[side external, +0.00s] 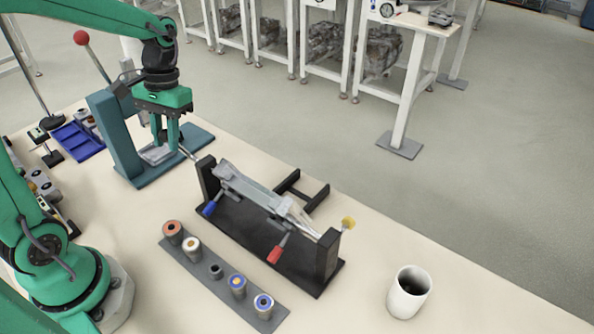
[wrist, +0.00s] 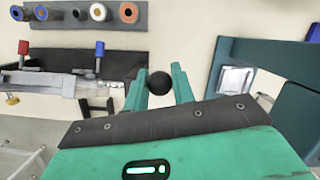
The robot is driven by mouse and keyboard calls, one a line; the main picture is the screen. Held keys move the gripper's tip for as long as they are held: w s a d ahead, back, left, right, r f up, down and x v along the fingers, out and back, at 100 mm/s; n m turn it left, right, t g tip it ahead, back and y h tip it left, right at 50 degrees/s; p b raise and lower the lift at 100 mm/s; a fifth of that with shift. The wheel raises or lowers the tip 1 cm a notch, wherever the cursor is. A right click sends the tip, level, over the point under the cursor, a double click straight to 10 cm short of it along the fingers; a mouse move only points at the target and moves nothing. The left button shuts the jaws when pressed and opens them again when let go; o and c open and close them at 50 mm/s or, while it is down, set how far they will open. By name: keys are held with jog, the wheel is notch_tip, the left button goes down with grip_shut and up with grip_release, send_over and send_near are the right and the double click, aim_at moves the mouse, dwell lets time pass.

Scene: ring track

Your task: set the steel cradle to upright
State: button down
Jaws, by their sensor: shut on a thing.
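The steel cradle (side external: 252,190) is a long grey body held between two black end posts on a black base. A blue-tipped handle (side external: 209,209) and a red-tipped handle (side external: 277,254) stick out from its near side and point outward and down, so it looks turned over sideways. In the wrist view the cradle (wrist: 60,87) is at the left. My gripper (side external: 168,143) is at the cradle's left end, beside the teal stand. In the wrist view my gripper (wrist: 160,85) is shut on a black ball knob (wrist: 160,82), whose link to the cradle is partly hidden.
A grey strip (side external: 225,284) with several round pieces lies in front of the cradle. A white cup (side external: 408,291) stands at the right. The teal stand (side external: 122,140) is close to my gripper. A red ball lever (side external: 82,38) and blue tray (side external: 78,141) are at the left.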

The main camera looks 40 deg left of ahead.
jog(key=shift+w+g, duration=0.2)
jog(key=shift+g, duration=0.1)
jog(key=shift+w+r, duration=0.25)
jog(key=shift+w, duration=0.4)
jog(key=shift+w+r, duration=0.2)
jog(key=shift+w, duration=0.45)
jog(key=shift+w+g, duration=0.7)
jog(key=shift+w, duration=0.1)
jog(key=w+f+g, duration=0.1)
jog(key=w+f, duration=0.7)
jog(key=w, duration=0.1)
jog(key=shift+w+f+g, duration=0.2)
jog(key=shift+f+g, duration=0.1)
dwell(0.3)
jog(key=shift+d+f, duration=0.1)
dwell(0.3)
